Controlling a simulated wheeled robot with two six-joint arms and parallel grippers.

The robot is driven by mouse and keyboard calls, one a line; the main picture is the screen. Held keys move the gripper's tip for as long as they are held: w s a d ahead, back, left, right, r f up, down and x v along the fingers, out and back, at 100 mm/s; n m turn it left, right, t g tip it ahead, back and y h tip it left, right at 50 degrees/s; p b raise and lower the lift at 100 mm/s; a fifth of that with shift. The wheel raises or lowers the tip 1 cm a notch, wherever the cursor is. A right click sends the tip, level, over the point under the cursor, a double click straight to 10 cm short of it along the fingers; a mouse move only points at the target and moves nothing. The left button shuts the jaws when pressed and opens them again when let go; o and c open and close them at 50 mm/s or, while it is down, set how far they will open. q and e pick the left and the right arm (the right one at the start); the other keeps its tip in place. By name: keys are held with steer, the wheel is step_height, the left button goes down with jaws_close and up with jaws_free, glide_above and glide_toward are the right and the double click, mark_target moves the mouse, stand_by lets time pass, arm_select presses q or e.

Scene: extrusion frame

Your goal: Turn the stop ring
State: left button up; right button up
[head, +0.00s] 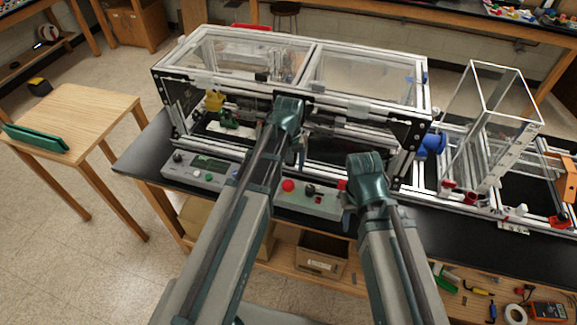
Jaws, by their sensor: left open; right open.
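The extrusion frame (366,105), with clear panels and aluminium rails, stands on the black-topped bench. A grey control box (325,208) in front of it carries a round red button (288,186) and a black knob (309,191). I cannot tell for certain which part is the stop ring. My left gripper (301,160) is open at the frame's front opening, above and behind the red button. My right gripper (346,217) is open by the right end of the control box. Neither visibly holds anything. My arms hide part of the box and frame interior.
A blue round part (434,143) and a clear upright enclosure (485,120) stand at right. A cardboard box (321,254) and loose tools lie on the lower shelf. A wooden table (92,110) stands left.

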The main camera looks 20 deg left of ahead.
arm_select(q)
step_height(320, 180, up, 5)
steer(key=p, duration=0.4)
steer(key=shift+r, duration=0.1)
steer(key=s+d+f+m+y+b, duration=0.1)
steer(key=s+d+f+m+b, duration=0.7)
steer(key=s+d+f+b, duration=0.2)
steer(key=s+f+b, duration=0.2)
steer(key=s, duration=0.2)
steer(key=shift+s+d, duration=0.2)
stand_by(1.1)
